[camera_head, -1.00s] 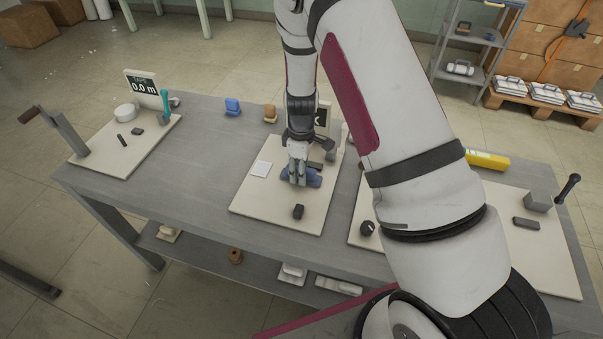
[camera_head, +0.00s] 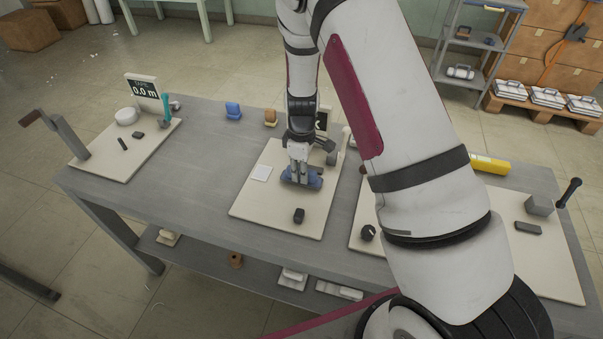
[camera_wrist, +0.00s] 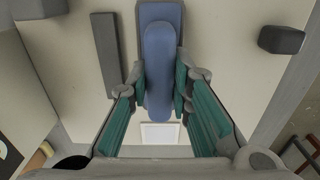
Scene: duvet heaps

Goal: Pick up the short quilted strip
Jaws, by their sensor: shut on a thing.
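No quilting can be made out. In the wrist view the blue rounded strip (camera_wrist: 158,50) lies lengthwise between the two fingertips, over a wider blue-grey piece (camera_wrist: 172,12). My gripper (camera_head: 299,175) points down at it, and the wrist view shows my gripper (camera_wrist: 160,88) with its fingertips against both sides of the strip. I cannot tell whether the strip is clear of what lies under it.
A white square (camera_head: 261,172) lies left of the gripper and a black block (camera_head: 299,215) in front. A dark bar (camera_wrist: 106,52) lies beside the strip. Other boards with a crank post (camera_head: 68,135) and a grey block (camera_head: 540,205) flank the middle one.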

